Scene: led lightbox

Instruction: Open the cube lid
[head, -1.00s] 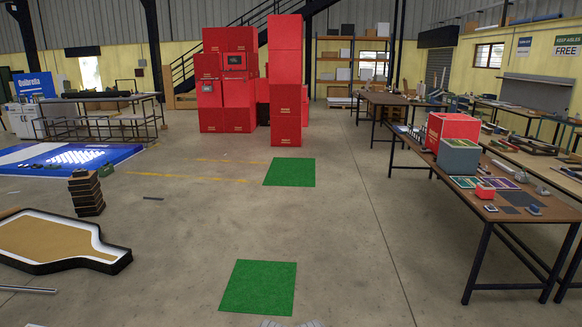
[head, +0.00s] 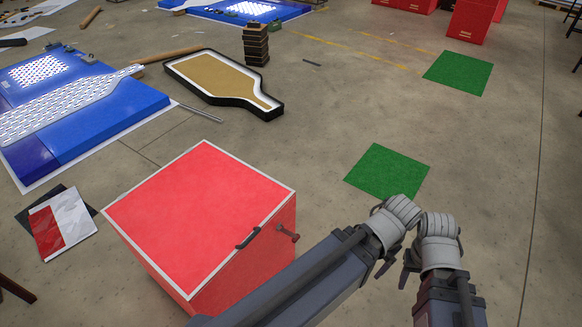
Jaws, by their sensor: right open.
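The red cube (head: 195,220) stands on the floor in the lower left of the head view. Its flat red lid (head: 200,190) has a pale edge and lies level and closed on top. A dark handle (head: 248,238) sits at the lid's right front edge. A small dark fitting (head: 287,232) sticks out beside the right edge. My right gripper (head: 391,281) is open and empty, to the right of the cube and apart from it. Grey arm links of mine partly hide it and cover the cube's lower right side. My left gripper is not seen.
Two green mats (head: 388,171) lie on open floor beyond my arms. A blue lit panel (head: 85,105) and flat sheets (head: 62,222) lie at left.

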